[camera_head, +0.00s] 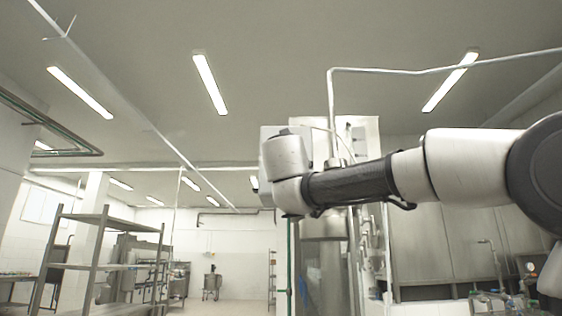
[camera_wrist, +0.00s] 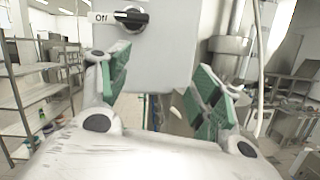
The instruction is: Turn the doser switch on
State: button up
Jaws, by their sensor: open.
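The doser switch (camera_wrist: 131,17) is a black rotary knob on the front of a light grey box (camera_wrist: 165,60) in the wrist view. A white label reading "Off" (camera_wrist: 101,17) is at its left, and the knob's pale mark points left toward it. My gripper (camera_wrist: 160,90) is open, with green-padded fingers apart on either side of the lower box. The switch is above the left finger in the picture, and I see no contact with it. In the head view my arm crosses in front of the grey box (camera_head: 268,135); the switch and my fingers are not visible there.
A metal cylinder and pipe (camera_wrist: 230,45) stand right of the box. Metal shelving (camera_head: 100,245) is at the left, with open floor behind it. Steel tanks (camera_head: 440,240) and several small bottles (camera_head: 490,300) are at the right, below my arm.

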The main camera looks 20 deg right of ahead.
jog(key=w+a+r+n+t, duration=0.1)
jog(key=w+r+n+t, duration=0.1)
jog(key=w+r, duration=0.4)
jog(key=shift+w+a+r+n+y, duration=0.3)
jog(key=shift+w+r+n+y, duration=0.15)
jog(key=shift+w, duration=0.3)
jog(key=shift+f, duration=0.1)
jog(key=c, duration=1)
